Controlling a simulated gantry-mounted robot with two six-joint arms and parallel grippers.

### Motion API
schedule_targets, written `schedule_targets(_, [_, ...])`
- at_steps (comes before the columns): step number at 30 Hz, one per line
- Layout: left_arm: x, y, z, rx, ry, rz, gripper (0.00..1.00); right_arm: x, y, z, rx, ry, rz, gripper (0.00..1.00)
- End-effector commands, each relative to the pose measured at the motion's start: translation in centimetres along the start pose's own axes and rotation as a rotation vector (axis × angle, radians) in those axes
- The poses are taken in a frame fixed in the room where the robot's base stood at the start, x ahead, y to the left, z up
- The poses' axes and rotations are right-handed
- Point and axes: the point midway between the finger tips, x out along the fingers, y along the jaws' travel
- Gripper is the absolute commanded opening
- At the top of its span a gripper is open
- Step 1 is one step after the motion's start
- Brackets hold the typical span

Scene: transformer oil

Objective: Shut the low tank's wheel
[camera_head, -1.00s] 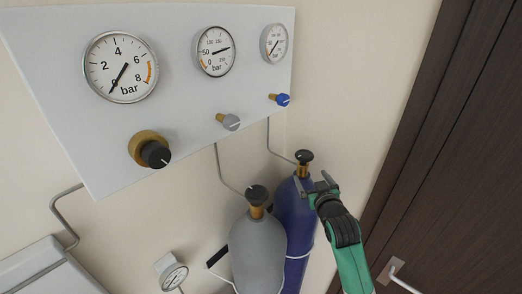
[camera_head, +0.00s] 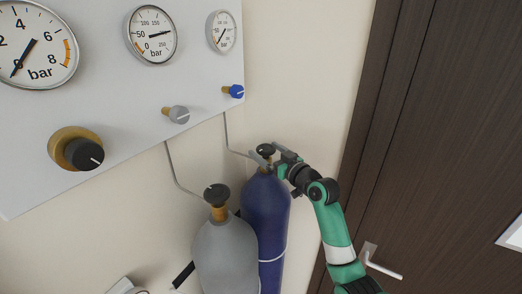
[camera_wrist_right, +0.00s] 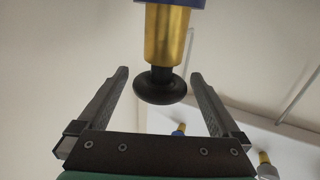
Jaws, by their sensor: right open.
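The blue tank (camera_head: 266,205) stands against the wall with a black valve wheel (camera_head: 265,149) on a brass neck. The right gauge (camera_head: 222,32), above the blue knob, has its needle at the low end. My right gripper (camera_head: 263,156) is at the blue tank's wheel, coming from the right. In the right wrist view the wheel (camera_wrist_right: 160,87) sits between the two open fingers, with a gap visible on both sides. The grey tank (camera_head: 226,255) stands to the left with its own black wheel (camera_head: 217,194). My left gripper is out of view.
The panel (camera_head: 120,115) above carries the middle gauge (camera_head: 152,33), needle pointing right, a large gauge (camera_head: 35,45), a grey knob (camera_head: 177,114), a blue knob (camera_head: 234,91) and a black knob (camera_head: 83,154). Thin pipes run down to the tanks. A dark door (camera_head: 440,130) is at right.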

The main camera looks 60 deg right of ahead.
Motion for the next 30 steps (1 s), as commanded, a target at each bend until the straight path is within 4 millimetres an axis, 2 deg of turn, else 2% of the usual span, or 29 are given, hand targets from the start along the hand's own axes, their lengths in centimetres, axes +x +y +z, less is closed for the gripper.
schedule_targets(3, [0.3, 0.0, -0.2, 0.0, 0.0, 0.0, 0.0, 1.9, -0.1, -0.2, 0.0, -0.001, -0.002, 1.0])
schedule_targets(6, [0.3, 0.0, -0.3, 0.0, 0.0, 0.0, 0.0, 2.7, 0.0, -0.1, 0.0, 0.0, -0.001, 1.0])
schedule_targets(16, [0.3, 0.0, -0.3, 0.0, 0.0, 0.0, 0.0, 3.2, 0.0, 0.0, 0.0, 0.0, 0.0, 1.0])
schedule_targets(17, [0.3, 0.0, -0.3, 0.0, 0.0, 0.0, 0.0, 3.2, 0.0, 0.0, 0.0, 0.0, 0.0, 0.96])
schedule_targets(27, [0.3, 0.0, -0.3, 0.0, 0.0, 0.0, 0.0, 3.2, 0.0, 0.0, 0.0, 0.0, 0.0, 0.35])
schedule_targets(29, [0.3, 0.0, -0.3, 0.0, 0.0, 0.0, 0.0, 3.2, 0.0, 0.0, 0.0, 0.0, 0.0, 0.24])
schedule_targets(30, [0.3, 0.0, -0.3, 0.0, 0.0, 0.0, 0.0, 3.2, 0.0, 0.0, 0.0, 0.0, 0.0, 0.23])
